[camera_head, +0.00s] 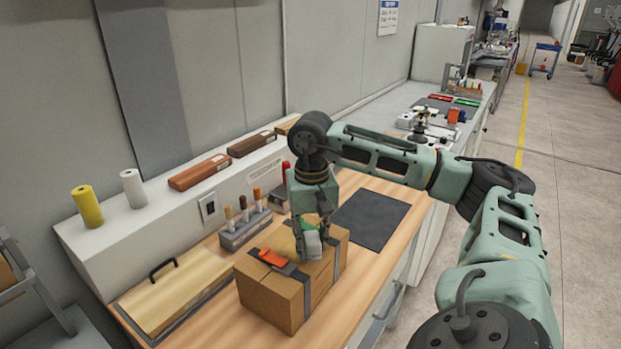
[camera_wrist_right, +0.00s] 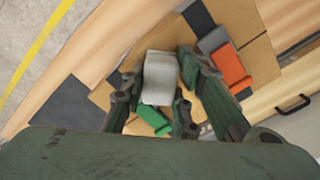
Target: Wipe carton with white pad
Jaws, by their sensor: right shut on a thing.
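The brown carton (camera_head: 266,292) stands on the wooden bench top, with dark straps and an orange buckle (camera_head: 272,258) on its top. The carton also shows in the right wrist view (camera_wrist_right: 128,42). My right gripper (camera_head: 314,240) points down over the carton's far part and is shut on the white pad (camera_head: 313,246). In the right wrist view, the white pad (camera_wrist_right: 160,78) sits between the two fingers, with a green piece (camera_wrist_right: 155,120) beside it. The pad is at the carton's top; I cannot tell whether it touches. My left gripper is out of view.
A rack of wooden-handled tools (camera_head: 243,228) stands behind the carton. A wooden board with a black handle (camera_head: 165,290) lies to the left. A dark mat (camera_head: 370,222) lies to the right. Yellow and white rolls (camera_head: 88,207) stand on the back ledge.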

